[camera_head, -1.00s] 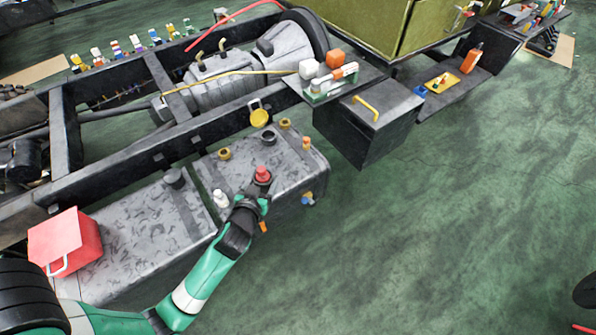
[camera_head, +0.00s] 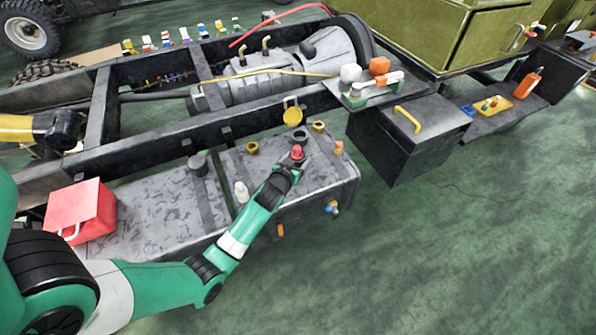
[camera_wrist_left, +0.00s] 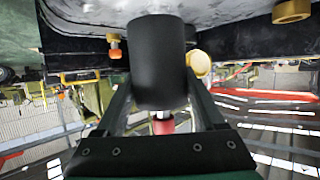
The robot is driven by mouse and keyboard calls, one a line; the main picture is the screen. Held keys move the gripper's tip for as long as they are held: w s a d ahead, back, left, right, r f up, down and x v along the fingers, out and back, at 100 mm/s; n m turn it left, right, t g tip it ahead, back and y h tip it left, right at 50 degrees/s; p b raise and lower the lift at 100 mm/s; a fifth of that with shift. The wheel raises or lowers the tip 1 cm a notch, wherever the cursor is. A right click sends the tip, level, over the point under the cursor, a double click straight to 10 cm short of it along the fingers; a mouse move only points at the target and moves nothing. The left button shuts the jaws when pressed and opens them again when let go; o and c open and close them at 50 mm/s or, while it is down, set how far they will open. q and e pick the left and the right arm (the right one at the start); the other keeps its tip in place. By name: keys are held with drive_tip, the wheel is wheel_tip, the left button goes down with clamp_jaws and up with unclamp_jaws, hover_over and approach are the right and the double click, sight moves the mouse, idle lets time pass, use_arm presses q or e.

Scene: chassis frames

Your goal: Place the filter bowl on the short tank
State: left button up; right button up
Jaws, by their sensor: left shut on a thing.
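My left gripper (camera_head: 287,170) is over the right, shorter grey tank (camera_head: 325,187), shut on a red-topped piece (camera_head: 297,152) that I take for the filter bowl. Whether that cylinder is the held piece or the neck behind is unclear. My right gripper is out of view.
Brass necks (camera_head: 252,148) and an open yellow cap (camera_head: 292,114) stand near the piece. A white bottle (camera_head: 241,191) stands on the tank's left part. A red box (camera_head: 82,210) is on the left tank. A black box with a yellow handle (camera_head: 415,135) is at right.

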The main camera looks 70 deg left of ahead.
use_arm(q)
drive_tip(key=shift+w+a+f, duration=0.15)
drive_tip(key=shift+a+f, duration=0.1)
drive_tip(key=shift+w+a+f+b, duration=0.15)
drive_tip(key=shift+f+b, duration=0.95)
drive_tip(key=shift+f, duration=0.65)
